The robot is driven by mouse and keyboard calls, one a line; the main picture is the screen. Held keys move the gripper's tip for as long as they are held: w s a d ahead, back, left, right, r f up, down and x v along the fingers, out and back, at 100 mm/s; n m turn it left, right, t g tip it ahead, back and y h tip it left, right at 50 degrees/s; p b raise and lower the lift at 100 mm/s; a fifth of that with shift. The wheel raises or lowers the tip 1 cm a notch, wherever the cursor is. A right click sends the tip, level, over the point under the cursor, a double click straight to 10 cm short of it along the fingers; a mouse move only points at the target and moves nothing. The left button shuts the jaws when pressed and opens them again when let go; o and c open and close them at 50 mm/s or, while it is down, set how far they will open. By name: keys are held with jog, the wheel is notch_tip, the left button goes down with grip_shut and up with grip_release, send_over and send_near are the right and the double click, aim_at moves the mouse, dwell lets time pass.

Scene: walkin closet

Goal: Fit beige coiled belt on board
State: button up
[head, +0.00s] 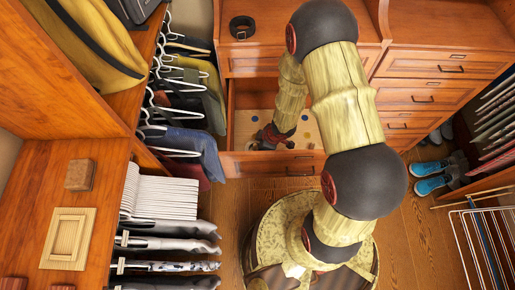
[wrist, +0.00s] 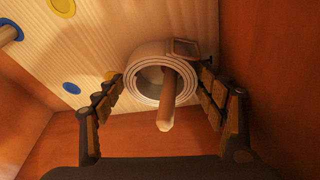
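The beige coiled belt (wrist: 140,88) shows in the wrist view, its buckle (wrist: 186,48) at the upper right of the coil. A wooden peg (wrist: 168,105) passes through the coil's opening, and its free end sticks out towards the camera. The pale wooden board (wrist: 95,55) lies behind the coil; whether the coil touches it is not clear. My gripper (wrist: 161,82) has one finger on each side of the coil, very close to its edges. Whether both fingers press on it cannot be told. In the head view my gripper (head: 273,137) reaches down into the drawer over the board (head: 243,124).
The board has yellow (wrist: 62,6) and blue (wrist: 71,88) round marks and another peg (wrist: 10,33) at the left. The open drawer's walls (head: 295,163) stand close around my gripper. A dark coiled belt (head: 242,27) lies on the counter above. Hanging clothes (head: 190,145) are at the left.

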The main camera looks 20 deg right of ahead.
jog(key=o, duration=0.5)
jog(key=shift+c, duration=0.2)
notch_tip(320, 180, up, 10)
dwell(0.6)
dwell(0.7)
jog(key=w+d+r+m+t+h, duration=0.25)
jog(key=d+r, duration=0.25)
jog(key=r, duration=0.6)
jog(key=w+d+r+m+t+h, duration=0.1)
jog(key=w+d+r+m+h, duration=0.25)
jog(key=r, duration=0.75)
jog(key=s+d+r+m, duration=0.2)
jog(key=s+r+m, duration=0.1)
jog(key=s+r, duration=0.55)
jog(key=s+a+r+m+y, duration=0.1)
jog(key=s+a+r, duration=0.1)
jog(key=s+a, duration=0.2)
jog(key=s+a+r+m+y, duration=0.1)
jog(key=s+a+r+y, duration=0.1)
jog(key=s, duration=0.5)
jog(key=shift+s+a+r+m+g, duration=0.3)
jog(key=shift+s+a+r+g, duration=0.1)
jog(key=shift+a+r, duration=0.55)
